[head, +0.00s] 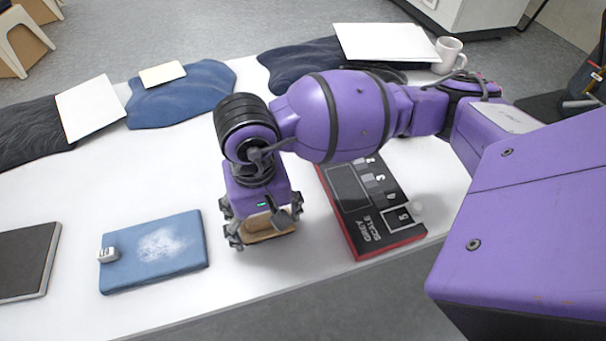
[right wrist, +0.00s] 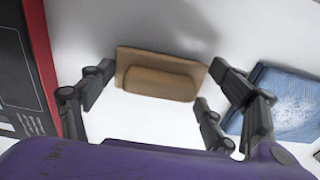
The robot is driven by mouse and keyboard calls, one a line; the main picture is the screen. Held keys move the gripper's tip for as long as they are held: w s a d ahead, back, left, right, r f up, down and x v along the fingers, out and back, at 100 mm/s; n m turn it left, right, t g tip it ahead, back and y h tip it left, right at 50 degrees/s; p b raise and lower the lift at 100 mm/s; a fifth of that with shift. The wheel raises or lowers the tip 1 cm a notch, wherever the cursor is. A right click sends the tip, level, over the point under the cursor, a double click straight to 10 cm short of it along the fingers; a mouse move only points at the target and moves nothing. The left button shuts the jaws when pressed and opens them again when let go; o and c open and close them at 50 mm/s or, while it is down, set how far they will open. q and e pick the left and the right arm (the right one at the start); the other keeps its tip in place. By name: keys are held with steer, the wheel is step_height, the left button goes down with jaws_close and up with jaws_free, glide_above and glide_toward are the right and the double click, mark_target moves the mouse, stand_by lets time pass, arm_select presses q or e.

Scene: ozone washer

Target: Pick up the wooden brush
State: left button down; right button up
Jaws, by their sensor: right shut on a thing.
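The wooden brush (head: 264,228) is a small light-brown block at the table's front middle. In the right wrist view the brush (right wrist: 160,84) shows a flat wide back part and a thicker rounded bar in front. My right gripper (head: 267,231) points down over it, with its fingers at the brush's two ends, shut on it. In the right wrist view the fingers (right wrist: 161,70) flank the brush left and right. Whether the brush is clear of the table I cannot tell. My left gripper is not in view.
A black-and-red grey-scale box (head: 370,215) lies right of the gripper. A blue pad with a white patch (head: 185,265) and a small white marker (head: 108,255) lie left, beyond them a dark panel (head: 22,265). Cloths, white sheets (head: 385,42) and a mug (head: 449,55) line the back.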

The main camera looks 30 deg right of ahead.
mark_target(264, 216)
step_height(264, 216, up, 3)
steer(key=shift+w+r, duration=0.15)
arm_select(q)
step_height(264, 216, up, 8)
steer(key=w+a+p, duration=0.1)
steer(key=p, duration=0.8)
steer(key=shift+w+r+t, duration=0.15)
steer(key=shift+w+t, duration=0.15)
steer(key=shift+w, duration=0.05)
arm_select(e)
steer(key=s+a+r, duration=0.7)
steer(key=s+r, duration=0.2)
steer(key=s, duration=0.3)
steer(key=shift+s+a+r, duration=0.15)
steer(key=shift+r, duration=0.15)
steer(key=o, duration=0.6)
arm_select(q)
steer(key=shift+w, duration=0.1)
arm_select(e)
steer(key=c, duration=0.3)
